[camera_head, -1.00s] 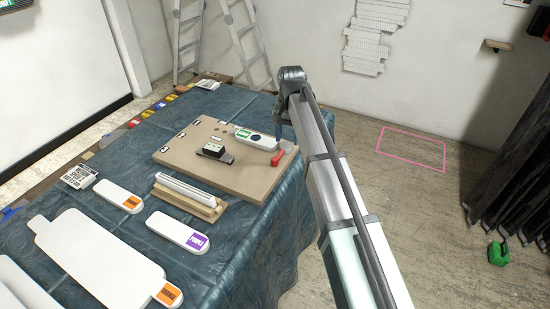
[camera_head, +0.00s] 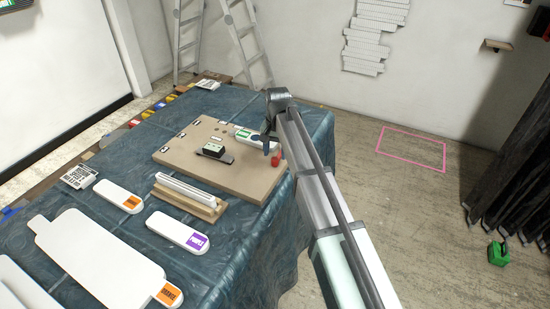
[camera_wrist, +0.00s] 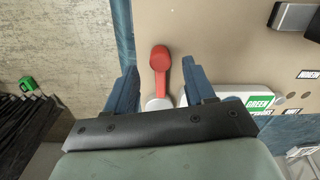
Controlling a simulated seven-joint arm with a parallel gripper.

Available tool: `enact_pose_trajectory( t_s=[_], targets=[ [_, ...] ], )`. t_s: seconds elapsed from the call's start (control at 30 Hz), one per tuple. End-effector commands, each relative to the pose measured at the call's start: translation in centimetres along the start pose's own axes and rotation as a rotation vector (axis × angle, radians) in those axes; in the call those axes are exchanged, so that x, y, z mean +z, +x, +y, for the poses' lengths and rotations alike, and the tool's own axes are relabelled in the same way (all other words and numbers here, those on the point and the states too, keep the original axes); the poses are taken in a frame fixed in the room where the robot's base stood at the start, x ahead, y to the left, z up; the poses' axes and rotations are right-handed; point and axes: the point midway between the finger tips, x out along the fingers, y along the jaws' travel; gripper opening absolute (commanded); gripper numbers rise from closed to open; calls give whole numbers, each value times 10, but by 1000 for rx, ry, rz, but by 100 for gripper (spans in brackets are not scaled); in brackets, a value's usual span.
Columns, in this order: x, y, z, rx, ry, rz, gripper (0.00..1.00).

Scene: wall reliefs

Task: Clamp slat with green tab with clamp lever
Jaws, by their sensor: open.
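The white slat with the green tab (camera_head: 248,134) lies on the far right part of the tan board. In the wrist view its green label (camera_wrist: 259,102) shows at the right, while its left end is partly hidden by my gripper. The red clamp lever (camera_wrist: 160,68) points away from my palm, with its round knob at the far end. My gripper (camera_wrist: 160,68) is open, one blue finger on each side of the lever; contact is not visible. In the head view my gripper (camera_head: 267,146) partly hides the red lever (camera_head: 277,158).
The tan board (camera_head: 225,172) carries a dark block (camera_head: 214,149) left of the slat. A wooden holder with white strips (camera_head: 188,195) and white slats with orange (camera_head: 119,196) and purple (camera_head: 178,231) tabs lie nearer. The table ends just right of the board.

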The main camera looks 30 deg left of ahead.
Motion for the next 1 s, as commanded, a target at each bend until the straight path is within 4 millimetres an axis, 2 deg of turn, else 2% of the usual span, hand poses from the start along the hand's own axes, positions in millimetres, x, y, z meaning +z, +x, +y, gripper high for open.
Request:
enact_pose_trajectory(
  t_s=[0.1, 0.3, 0.67, 1.0],
  targets=[
    [0, 16, 0, 1, 0, -1, 54],
    [0, 30, 0, 0, 0, 1, 54],
    [0, 34, 0, 0, 0, 1, 54],
    [0, 34, 0, 0, 0, 1, 23]
  ],
)
